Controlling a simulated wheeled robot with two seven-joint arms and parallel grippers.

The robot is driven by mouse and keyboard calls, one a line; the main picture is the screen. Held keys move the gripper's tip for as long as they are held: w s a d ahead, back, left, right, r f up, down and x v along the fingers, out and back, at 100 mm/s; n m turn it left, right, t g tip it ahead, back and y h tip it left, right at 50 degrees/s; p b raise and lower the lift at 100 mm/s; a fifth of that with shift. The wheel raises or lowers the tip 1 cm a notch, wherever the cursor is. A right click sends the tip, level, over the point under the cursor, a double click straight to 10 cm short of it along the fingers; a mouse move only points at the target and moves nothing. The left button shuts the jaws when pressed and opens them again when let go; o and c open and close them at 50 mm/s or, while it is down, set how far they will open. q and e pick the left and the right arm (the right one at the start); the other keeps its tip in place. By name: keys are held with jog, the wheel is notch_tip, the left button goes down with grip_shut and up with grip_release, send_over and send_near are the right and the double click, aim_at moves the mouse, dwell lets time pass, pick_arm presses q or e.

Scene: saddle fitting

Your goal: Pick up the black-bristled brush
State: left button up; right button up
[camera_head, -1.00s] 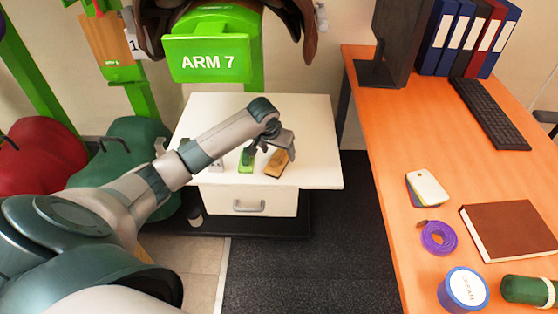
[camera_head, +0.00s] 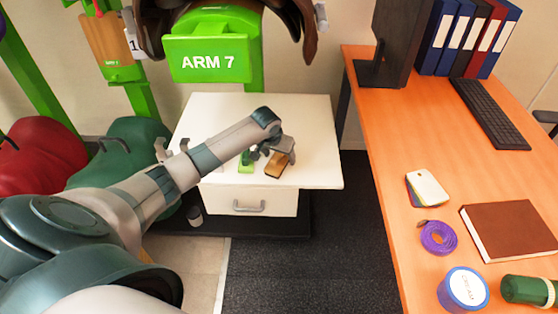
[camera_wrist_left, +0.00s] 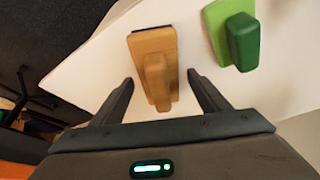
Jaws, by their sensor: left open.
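A wooden brush (camera_head: 276,170) with a tan body lies on the white cabinet top. In the left wrist view the brush (camera_wrist_left: 154,62) shows a raised tan handle and a dark edge under its body, which fits black bristles; the bristles themselves are mostly hidden. My left gripper (camera_head: 269,156) is just over it, pointing down. In the left wrist view my left gripper (camera_wrist_left: 160,78) is open and empty, with one finger on each side of the handle's line. My right gripper is not in view.
A green brush (camera_wrist_left: 240,38) lies close beside the wooden one and near a finger. The white cabinet (camera_head: 316,140) has a drawer in front. A green saddle rack marked ARM 7 (camera_head: 208,64) stands behind. An orange desk (camera_head: 385,185) with several items is at right.

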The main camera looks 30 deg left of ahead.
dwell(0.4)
pick_arm(q)
jog(key=c, duration=1.4)
jog(key=shift+o, duration=0.2)
jog(key=shift+w+r, duration=0.1)
jog(key=shift+r, duration=0.7)
notch_tip(320, 180, up, 3)
jog(key=shift+f, duration=0.2)
jog(key=s+d+r, duration=0.1)
jog(key=d+r, duration=0.6)
jog(key=d, duration=0.4)
jog(key=shift+d, duration=0.35)
